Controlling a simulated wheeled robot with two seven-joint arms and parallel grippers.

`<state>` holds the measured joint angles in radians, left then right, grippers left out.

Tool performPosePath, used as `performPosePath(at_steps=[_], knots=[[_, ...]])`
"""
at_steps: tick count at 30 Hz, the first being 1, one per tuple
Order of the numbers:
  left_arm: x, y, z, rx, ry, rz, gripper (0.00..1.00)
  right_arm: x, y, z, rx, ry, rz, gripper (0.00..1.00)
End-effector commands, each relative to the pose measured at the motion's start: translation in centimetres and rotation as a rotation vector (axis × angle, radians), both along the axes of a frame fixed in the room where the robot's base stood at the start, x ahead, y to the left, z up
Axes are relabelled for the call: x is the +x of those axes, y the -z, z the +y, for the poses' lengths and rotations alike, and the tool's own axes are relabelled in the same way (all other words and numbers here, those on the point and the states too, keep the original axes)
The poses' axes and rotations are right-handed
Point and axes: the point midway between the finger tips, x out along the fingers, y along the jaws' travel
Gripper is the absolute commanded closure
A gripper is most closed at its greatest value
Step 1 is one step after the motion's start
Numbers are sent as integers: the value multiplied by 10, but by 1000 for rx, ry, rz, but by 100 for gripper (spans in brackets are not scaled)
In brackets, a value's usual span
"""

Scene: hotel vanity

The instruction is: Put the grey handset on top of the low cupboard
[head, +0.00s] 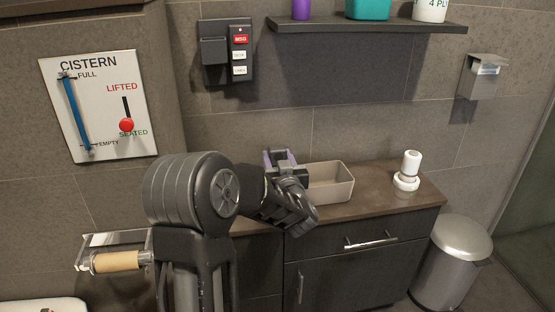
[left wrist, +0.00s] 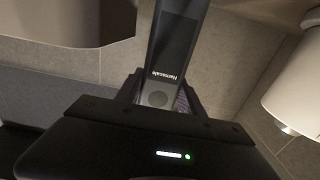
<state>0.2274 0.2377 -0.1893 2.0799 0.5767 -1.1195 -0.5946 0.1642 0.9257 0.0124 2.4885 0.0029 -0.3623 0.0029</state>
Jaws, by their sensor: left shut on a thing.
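My left gripper (head: 281,158) is shut on the grey handset (left wrist: 174,58), which points away between the fingers in the left wrist view. In the head view the handset is hard to make out behind the gripper. The low cupboard (head: 355,262) has a brown top (head: 385,192). My left gripper is over the left part of this top, beside the beige bin. I cannot tell whether the handset touches the top. My right gripper is not in view.
An open beige bin (head: 333,188) and a white bottle-like thing on a round base (head: 408,170) stand on the cupboard top. Bare top lies between and in front of them. A wall panel (head: 227,52) and a shelf (head: 365,26) are above; a steel pedal bin (head: 452,262) stands right.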

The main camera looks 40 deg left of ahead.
Motion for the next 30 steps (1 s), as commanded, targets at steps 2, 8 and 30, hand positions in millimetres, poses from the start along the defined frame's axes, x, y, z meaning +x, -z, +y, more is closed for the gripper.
performPosePath(at_steps=[2,8,30], knots=[[0,1,0,1,0,-1,100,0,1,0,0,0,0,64],[0,3,0,0,0,0,47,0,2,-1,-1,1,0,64],[-15,-1,-23,-2,2,1,33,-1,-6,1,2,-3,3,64]])
